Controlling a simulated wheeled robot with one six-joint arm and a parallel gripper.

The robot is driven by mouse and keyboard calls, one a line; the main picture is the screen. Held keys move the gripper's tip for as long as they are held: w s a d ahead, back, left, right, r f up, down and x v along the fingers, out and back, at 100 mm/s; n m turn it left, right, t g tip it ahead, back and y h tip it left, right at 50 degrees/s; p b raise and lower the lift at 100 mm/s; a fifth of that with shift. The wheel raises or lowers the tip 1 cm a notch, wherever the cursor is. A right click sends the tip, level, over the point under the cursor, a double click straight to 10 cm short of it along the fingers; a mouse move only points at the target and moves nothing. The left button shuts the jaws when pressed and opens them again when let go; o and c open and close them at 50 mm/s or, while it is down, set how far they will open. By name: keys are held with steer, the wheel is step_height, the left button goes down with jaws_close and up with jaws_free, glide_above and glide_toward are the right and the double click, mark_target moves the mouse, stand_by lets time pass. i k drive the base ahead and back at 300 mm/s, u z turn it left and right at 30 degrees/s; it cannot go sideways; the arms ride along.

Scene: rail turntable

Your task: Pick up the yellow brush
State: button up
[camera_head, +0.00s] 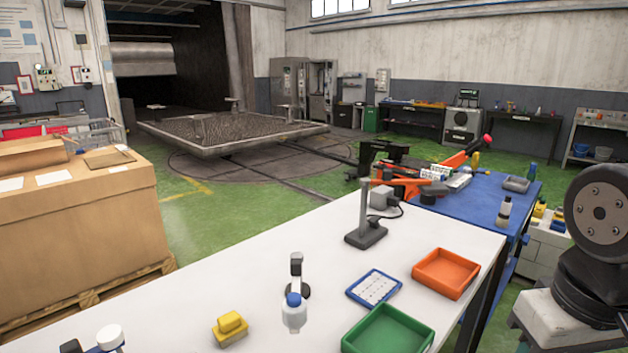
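The yellow brush (230,327) lies on the white table (215,290) near the bottom of the head view, left of centre. It is a small, blocky yellow piece with a raised top, and its lower edge looks darker. It stands apart from its neighbours, with bare table around it. My gripper is not in view. Only a large grey joint, which looks like part of my arm, shows at the right edge.
A blue-capped bottle (294,313) stands right of the brush. A green tray (388,346), an orange tray (446,288) and a blue-framed card (374,288) lie further right. A grey stand (366,236) rises at the back. A white-capped item (110,337) is at lower left.

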mark_target(230, 328)
steer(key=u, duration=0.05)
steer(key=k, duration=0.45)
steer(key=u, duration=0.95)
steer(key=i, duration=0.3)
steer(key=u, duration=0.45)
steer(key=k, duration=0.5)
steer(key=z, duration=0.5)
steer(key=i, duration=0.45)
steer(key=u, duration=0.05)
